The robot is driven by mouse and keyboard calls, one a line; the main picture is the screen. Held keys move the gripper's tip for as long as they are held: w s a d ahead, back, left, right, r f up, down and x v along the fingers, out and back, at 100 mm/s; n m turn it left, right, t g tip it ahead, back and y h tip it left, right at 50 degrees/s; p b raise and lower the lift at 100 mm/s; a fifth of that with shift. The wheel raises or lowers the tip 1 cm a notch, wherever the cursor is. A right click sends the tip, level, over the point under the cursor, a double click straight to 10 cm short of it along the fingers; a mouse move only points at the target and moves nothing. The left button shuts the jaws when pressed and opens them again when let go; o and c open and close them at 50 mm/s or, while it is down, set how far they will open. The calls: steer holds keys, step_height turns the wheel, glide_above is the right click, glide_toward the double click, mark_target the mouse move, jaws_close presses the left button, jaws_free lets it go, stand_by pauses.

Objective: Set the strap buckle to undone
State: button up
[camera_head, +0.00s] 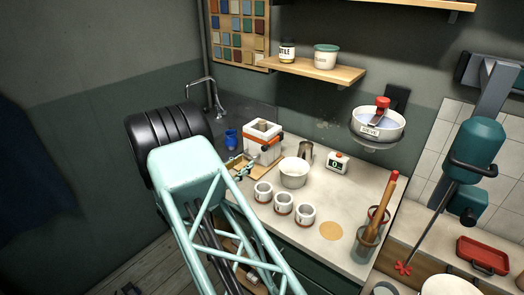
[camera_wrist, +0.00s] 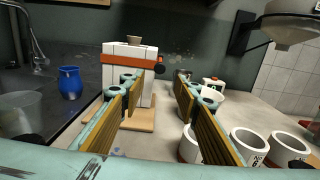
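A white plaster mould (camera_head: 262,150) stands on a wooden board (camera_head: 236,166), with an orange strap (camera_head: 271,139) around its upper part. In the wrist view, the mould (camera_wrist: 145,90) is straight ahead and the strap (camera_wrist: 125,59) crosses it. A dark round part, which looks like the strap buckle (camera_wrist: 173,63), sits at the strap's right end. Whether it is fastened is too small to tell. My gripper (camera_wrist: 157,82) is open, with its two fingers apart and nothing between them. In the head view, my gripper (camera_head: 241,168) is just left of the mould, partly hidden by my arm.
A blue cup (camera_wrist: 70,83) stands at the left by the sink tap (camera_head: 205,88). A white bowl (camera_head: 293,173), a metal cup (camera_head: 306,152) and a small scale (camera_head: 337,163) stand right of the mould. Three white mugs (camera_head: 284,203) line the front. A shelf (camera_head: 315,71) hangs above.

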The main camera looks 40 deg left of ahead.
mark_target(263, 149)
steer(key=w, duration=1.3)
steer(key=shift+a+p, duration=0.3)
steer(key=shift+c, duration=0.4)
